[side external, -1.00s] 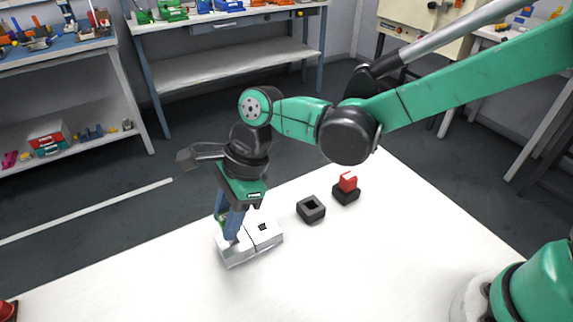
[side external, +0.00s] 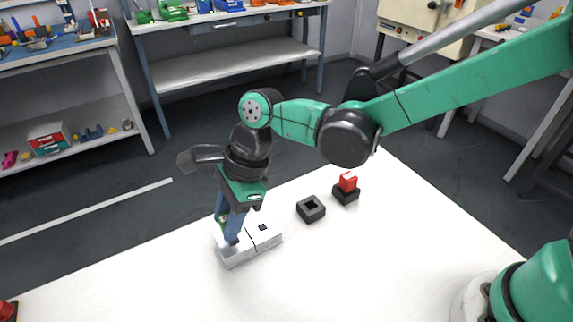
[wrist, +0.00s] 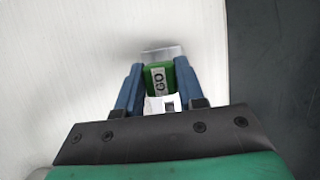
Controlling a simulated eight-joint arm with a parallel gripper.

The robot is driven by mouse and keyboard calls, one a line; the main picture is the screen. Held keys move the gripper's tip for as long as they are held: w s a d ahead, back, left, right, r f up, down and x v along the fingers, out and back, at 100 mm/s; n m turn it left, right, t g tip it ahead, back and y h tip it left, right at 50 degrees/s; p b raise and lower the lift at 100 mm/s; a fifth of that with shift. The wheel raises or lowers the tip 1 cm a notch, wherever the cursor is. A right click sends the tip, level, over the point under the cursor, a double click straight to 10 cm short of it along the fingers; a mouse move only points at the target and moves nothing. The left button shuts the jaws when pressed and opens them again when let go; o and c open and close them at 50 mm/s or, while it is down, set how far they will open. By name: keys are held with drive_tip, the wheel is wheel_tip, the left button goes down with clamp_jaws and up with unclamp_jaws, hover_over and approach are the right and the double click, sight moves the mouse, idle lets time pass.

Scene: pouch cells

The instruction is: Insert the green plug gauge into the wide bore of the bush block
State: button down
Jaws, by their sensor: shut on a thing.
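The green plug gauge (wrist: 183,76), with a white label reading "GO", sits between the blue fingers of my gripper (wrist: 158,88) in the wrist view. My gripper is shut on it. In the side view my gripper (side external: 233,241) points down at the left part of the silver bush block (side external: 265,240), and the fingers hide most of the plug. A small dark square bore shows in the block's right part. The wide bore is hidden under my gripper. I cannot tell how deep the plug's lower end sits in it.
To the right of the block stand an empty black square holder (side external: 311,209) and another black holder (side external: 346,195) with a red piece (side external: 348,182) in it. The white table (side external: 330,270) is clear in front. Its far edge runs behind the block.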

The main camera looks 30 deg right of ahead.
drive_tip(key=shift+f, duration=1.55)
drive_tip(key=shift+c, duration=2.3)
unclamp_jaws()
drive_tip(key=shift+v, duration=2.85)
